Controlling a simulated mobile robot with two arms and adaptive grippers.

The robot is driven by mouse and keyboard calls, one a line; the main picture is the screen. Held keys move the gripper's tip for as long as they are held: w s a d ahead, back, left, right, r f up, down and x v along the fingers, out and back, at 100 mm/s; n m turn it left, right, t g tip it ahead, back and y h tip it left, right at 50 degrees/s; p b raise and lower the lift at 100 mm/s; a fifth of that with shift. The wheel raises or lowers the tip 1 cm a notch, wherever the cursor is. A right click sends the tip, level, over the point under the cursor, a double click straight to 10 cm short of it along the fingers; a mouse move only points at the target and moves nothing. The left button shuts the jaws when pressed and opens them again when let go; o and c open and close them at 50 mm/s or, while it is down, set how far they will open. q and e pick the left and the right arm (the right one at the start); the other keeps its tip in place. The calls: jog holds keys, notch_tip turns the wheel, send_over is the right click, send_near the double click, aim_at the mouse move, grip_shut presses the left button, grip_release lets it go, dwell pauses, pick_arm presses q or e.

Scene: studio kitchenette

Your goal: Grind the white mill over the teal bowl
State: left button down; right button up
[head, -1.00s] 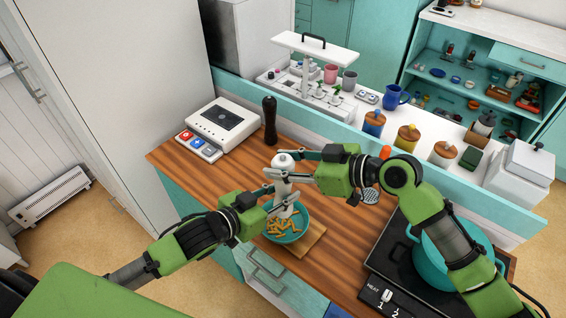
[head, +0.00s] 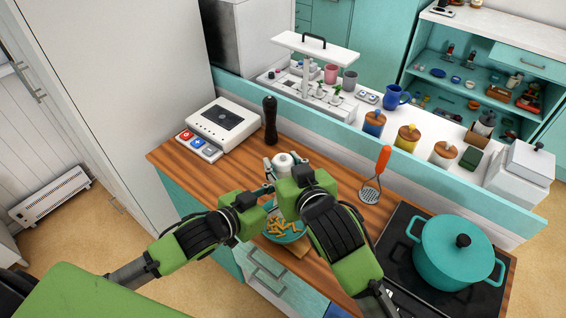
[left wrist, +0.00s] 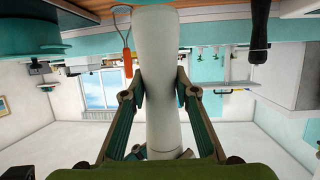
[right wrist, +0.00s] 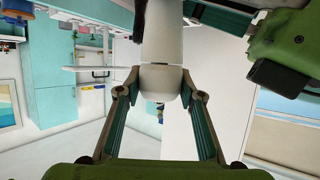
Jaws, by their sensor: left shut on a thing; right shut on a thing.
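The white mill (head: 283,166) stands upright above the teal bowl (head: 288,238), which holds orange-yellow pasta pieces and sits on a wooden board. My left gripper (left wrist: 161,88) is shut on the mill's white body, one finger on each side. My right gripper (right wrist: 159,88) is shut on the mill's top part, above the left one. In the head view my right gripper (head: 282,182) and forearm hide most of the mill and part of the bowl. The left gripper's fingertips are mostly hidden there too.
A black pepper mill (head: 270,121) stands behind, near a white scale-like appliance (head: 225,123). An orange-handled masher (head: 373,180) stands to the right. A teal pot (head: 457,252) is on the black hob (head: 400,262). Counter between masher and hob is bare.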

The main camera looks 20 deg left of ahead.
jog(key=shift+m+t+h, duration=0.3)
jog(key=shift+m+h, duration=0.1)
jog(key=shift+h, duration=0.1)
jog(key=o, duration=1.1)
jog(key=shift+d, duration=0.1)
jog(key=v, duration=1.2)
